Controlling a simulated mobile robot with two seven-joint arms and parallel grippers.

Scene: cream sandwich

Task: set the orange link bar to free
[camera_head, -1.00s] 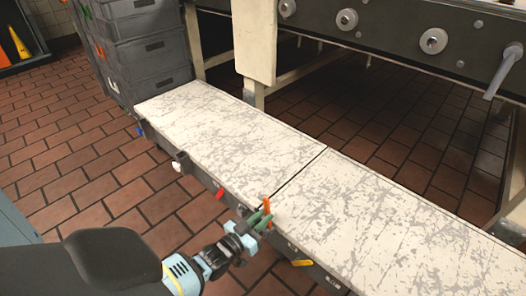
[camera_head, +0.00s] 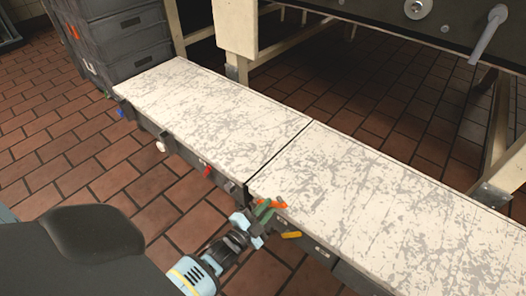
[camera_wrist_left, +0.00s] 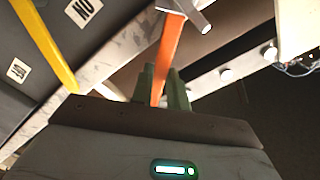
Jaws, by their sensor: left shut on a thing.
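The orange link bar (camera_head: 274,205) is at the front edge of the long pale worktop, beside its seam, and lies nearly level in the head view. My left gripper (camera_head: 262,209), with green fingertips, is shut on it. In the left wrist view the orange bar (camera_wrist_left: 169,48) runs up from between the green fingertips (camera_wrist_left: 164,88) to a grey metal piece (camera_wrist_left: 195,14). The fingers hide its near end. Any label beside the orange bar cannot be read. My right gripper is in neither view.
A yellow bar (camera_head: 291,235) sits right of the gripper on the worktop's (camera_head: 330,190) front side. A red handle (camera_head: 208,171), a white knob (camera_head: 160,146) and a blue knob (camera_head: 121,113) are farther left. Grey crates (camera_head: 122,45) stand at the back left. The worktop is bare.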

